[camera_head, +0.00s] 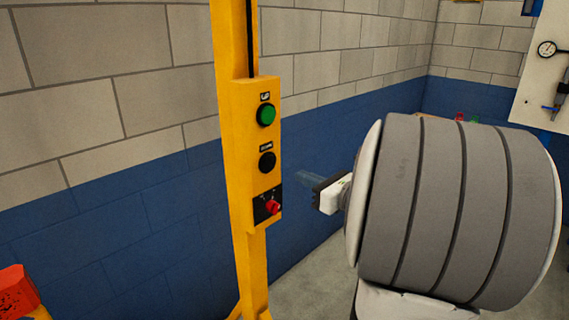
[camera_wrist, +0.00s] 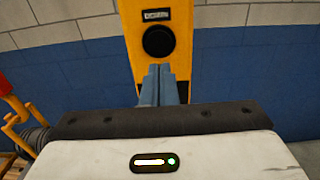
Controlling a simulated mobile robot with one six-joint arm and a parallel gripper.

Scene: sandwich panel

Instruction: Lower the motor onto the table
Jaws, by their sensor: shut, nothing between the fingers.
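A yellow control panel (camera_head: 259,135) stands on a yellow post. It has a green button (camera_head: 266,115) at the top, a black button (camera_head: 267,162) in the middle and a red rotary switch (camera_head: 272,207) on a black plate at the bottom. My gripper (camera_head: 304,177) is right of the panel, its blue fingers apart from it. In the wrist view my fingers (camera_wrist: 162,72) are shut and empty, their tips just below the black button (camera_wrist: 158,41) in the picture. They hide part of the panel's lower end. No motor is recognisable in either view.
A red object (camera_head: 15,292) shows at the lower left. A board (camera_head: 540,75) with a dial gauge hangs at the right. The blue and grey block wall (camera_head: 90,235) runs behind the post. My large grey arm link hides much of the right side.

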